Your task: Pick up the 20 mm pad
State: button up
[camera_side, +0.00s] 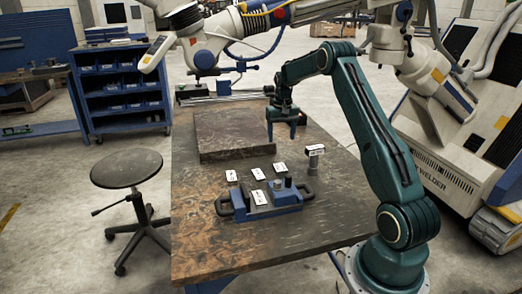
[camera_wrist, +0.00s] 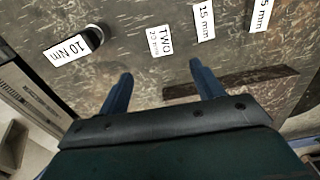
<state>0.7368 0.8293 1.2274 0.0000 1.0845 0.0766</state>
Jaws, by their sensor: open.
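The 20 mm pad shows in the wrist view as a white labelled face (camera_wrist: 161,41) reading "TWO 20 mm", just beyond my fingertips and roughly centred between them. In the side view its text is too small to read; by its order in the row it appears to be the white-faced piece (camera_side: 281,168) behind the blue fixture. My gripper (camera_side: 283,134) is open and empty, pointing down near the right edge of the raised slab. Its two blue fingers (camera_wrist: 160,71) are spread apart in the wrist view. The pad's thickness is hidden.
A post labelled "10 Nm" (camera_wrist: 67,50) stands left of the pad in the wrist view; a "15 mm" piece (camera_wrist: 204,22) lies to the right. The blue fixture with handles (camera_side: 262,205) is nearer the table's front. The raised slab (camera_side: 225,140) is behind.

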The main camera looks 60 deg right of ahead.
send_over(280, 167)
jog(key=shift+d+f, duration=0.1)
jog(key=shift+f, duration=3.9)
jog(key=shift+f, duration=2.6)
jog(key=shift+r, duration=0.1)
jog(key=c, duration=1.4)
